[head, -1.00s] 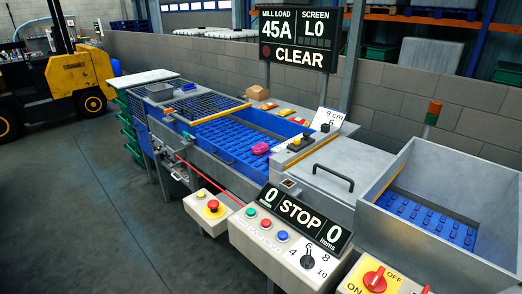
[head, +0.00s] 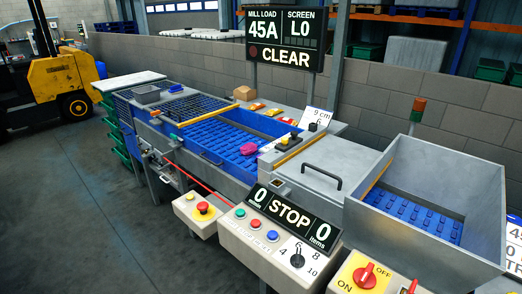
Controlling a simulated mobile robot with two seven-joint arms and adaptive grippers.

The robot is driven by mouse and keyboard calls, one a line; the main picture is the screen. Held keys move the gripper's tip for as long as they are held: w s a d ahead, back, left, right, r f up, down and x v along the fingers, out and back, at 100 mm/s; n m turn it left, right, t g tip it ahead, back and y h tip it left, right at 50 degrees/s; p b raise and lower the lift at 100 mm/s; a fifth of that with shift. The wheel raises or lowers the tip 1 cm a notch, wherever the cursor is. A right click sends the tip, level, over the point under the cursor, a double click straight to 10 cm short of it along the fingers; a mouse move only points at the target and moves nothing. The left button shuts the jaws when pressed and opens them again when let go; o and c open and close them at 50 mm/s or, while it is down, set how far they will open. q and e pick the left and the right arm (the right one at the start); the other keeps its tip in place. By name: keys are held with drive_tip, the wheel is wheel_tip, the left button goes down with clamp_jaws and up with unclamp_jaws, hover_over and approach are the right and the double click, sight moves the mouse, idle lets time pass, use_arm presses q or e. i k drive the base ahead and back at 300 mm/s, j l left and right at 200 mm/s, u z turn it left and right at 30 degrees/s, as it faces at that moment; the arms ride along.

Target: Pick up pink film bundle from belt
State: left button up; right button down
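The pink film bundle (head: 249,149) lies on the blue belt (head: 222,137), near its right end and close to the grey covered housing. It is small and looks crumpled. Neither of my grippers shows in the head view.
A grey lidded housing with a black handle (head: 321,177) stands right of the belt. Control boxes with a red emergency button (head: 203,208) and a STOP display (head: 290,214) line the front. A black mesh guard (head: 197,106) covers the belt's far left part. A grey hopper (head: 440,190) stands at right.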

sight(249, 148)
drive_tip(key=i+j+z, duration=0.15)
drive_tip(key=j+z, duration=0.15)
drive_tip(key=z, duration=0.2)
drive_tip(key=i+j+z, duration=0.1)
drive_tip(key=j+z, duration=0.2)
drive_tip(key=z, duration=0.2)
drive_tip(key=j+z, duration=0.4)
drive_tip(key=j, duration=0.7)
drive_tip(key=j+z, duration=0.1)
drive_tip(key=j, duration=1)
